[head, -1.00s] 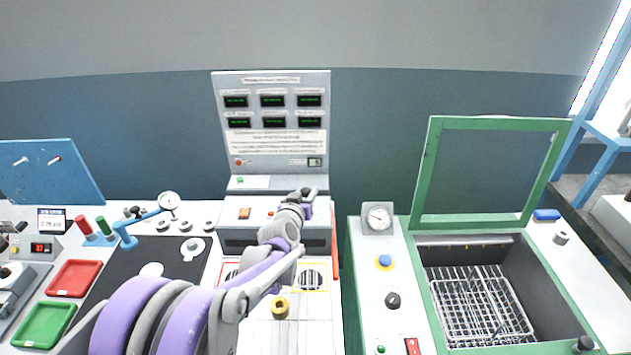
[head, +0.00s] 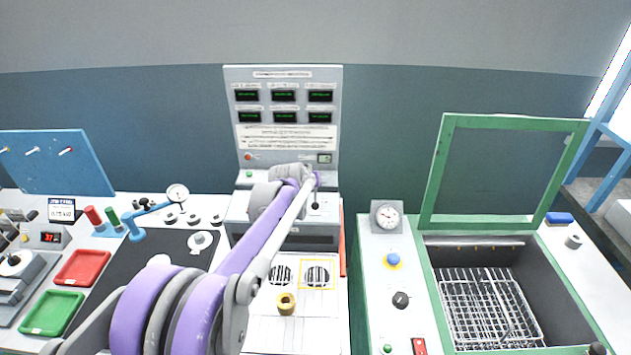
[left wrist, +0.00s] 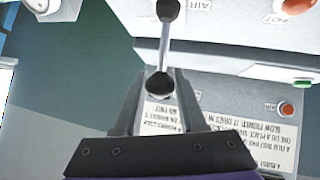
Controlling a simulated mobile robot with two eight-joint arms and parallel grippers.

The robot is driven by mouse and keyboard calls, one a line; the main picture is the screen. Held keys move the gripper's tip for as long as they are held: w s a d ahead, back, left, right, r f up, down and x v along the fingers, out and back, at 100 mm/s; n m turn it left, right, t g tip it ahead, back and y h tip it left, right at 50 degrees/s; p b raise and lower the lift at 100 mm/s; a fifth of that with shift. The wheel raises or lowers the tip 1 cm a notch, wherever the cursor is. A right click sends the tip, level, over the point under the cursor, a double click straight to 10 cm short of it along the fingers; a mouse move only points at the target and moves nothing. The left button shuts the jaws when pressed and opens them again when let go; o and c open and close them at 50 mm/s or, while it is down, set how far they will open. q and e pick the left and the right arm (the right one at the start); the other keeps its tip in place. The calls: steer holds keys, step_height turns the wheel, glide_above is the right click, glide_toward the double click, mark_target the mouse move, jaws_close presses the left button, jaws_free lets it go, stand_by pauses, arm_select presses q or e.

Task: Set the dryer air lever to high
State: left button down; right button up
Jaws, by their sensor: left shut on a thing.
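The dryer air lever is a thin grey rod with a black ball knob. In the left wrist view the knob (left wrist: 160,84) sits between my left gripper's fingers (left wrist: 160,76), which are shut on it. The rod runs from the knob to a black base on the pale panel, beside printed "AIR" lettering. In the head view the lever's black base (head: 315,206) shows on the dryer unit (head: 240,208), with the rod rising from it nearly upright. My left gripper (head: 315,181) is at its top and hides the knob. My right gripper is not in view.
A display panel (head: 283,75) with several green readouts stands behind the lever. A brass cup (head: 286,303) and round vents (head: 317,275) are in front. A green-framed bin (head: 429,290) with an open lid is on the right. Red (head: 82,267) and green (head: 53,313) trays are on the left.

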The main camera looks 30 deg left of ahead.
arm_select(q)
steer(key=shift+w+a+r, duration=0.15)
steer(key=shift+r, duration=0.15)
steer(key=shift+c, duration=2.4)
jaws_free()
steer(key=shift+f, duration=0.15)
steer(key=v, duration=1)
steer(key=shift+s+r, duration=0.2)
steer(key=shift+r, duration=0.2)
